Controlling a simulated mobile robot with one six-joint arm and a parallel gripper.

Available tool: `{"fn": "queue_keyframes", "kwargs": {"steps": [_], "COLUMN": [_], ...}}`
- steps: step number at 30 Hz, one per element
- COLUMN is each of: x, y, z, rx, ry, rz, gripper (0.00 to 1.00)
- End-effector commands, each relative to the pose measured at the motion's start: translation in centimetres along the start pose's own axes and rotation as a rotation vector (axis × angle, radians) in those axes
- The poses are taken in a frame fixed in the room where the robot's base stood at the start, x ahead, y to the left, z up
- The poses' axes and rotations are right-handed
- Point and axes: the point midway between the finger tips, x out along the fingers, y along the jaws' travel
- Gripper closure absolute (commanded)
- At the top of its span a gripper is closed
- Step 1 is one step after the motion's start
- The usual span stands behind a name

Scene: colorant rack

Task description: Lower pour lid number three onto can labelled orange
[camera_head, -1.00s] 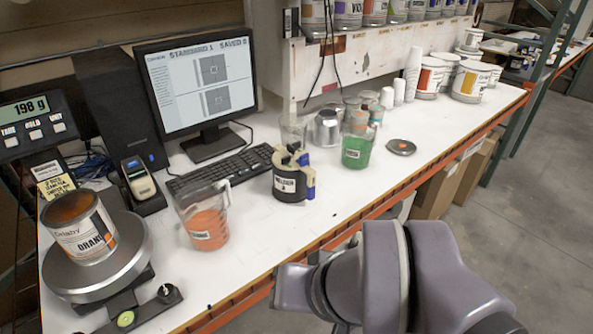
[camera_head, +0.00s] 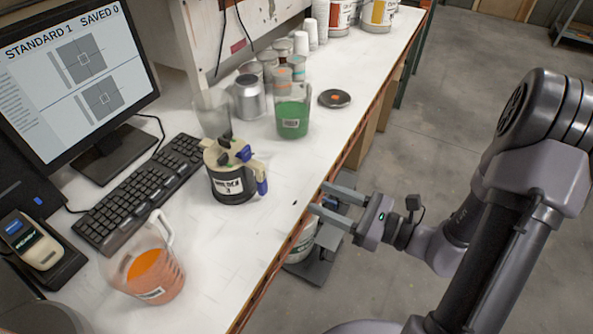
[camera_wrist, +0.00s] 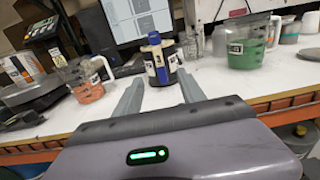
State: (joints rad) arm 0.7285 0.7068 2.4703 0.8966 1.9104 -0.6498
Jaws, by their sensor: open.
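Pour lid number three (camera_head: 226,156), cream with blue and dark parts, sits on a black round holder (camera_head: 232,188) with a white label on the white bench. It also shows in the wrist view (camera_wrist: 158,45), straight ahead between my fingers. My gripper (camera_head: 318,198) is open and empty, at the bench's front edge, to the right of the lid and apart from it. Its fingers point at the lid in the wrist view (camera_wrist: 159,80). The can labelled orange (camera_wrist: 16,72) stands on the scale at the far left of the wrist view. The head view now leaves it out.
A clear jug of orange liquid (camera_head: 150,272) stands left of the lid. A jug of green liquid (camera_head: 292,112) and metal cups stand behind it. The keyboard (camera_head: 138,188) and monitor are at the left. The bench between lid and front edge is clear.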

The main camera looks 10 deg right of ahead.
Motion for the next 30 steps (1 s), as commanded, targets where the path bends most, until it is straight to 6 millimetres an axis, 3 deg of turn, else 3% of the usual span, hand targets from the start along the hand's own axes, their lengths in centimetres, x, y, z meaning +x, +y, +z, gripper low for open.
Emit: {"fn": "queue_keyframes", "kwargs": {"steps": [5, 18, 24, 30], "x": [3.1, 14.7, 17.1, 17.3], "y": [0.3, 0.5, 0.3, 0.3], "z": [-0.2, -0.1, -0.1, 0.0], "rx": [-0.002, -0.002, -0.003, -0.001], "ry": [0.001, 0.0, 0.001, 0.002], "rz": [0.011, 0.012, 0.008, 0.007], "gripper": [0.53, 0.53, 0.53, 0.53]}}
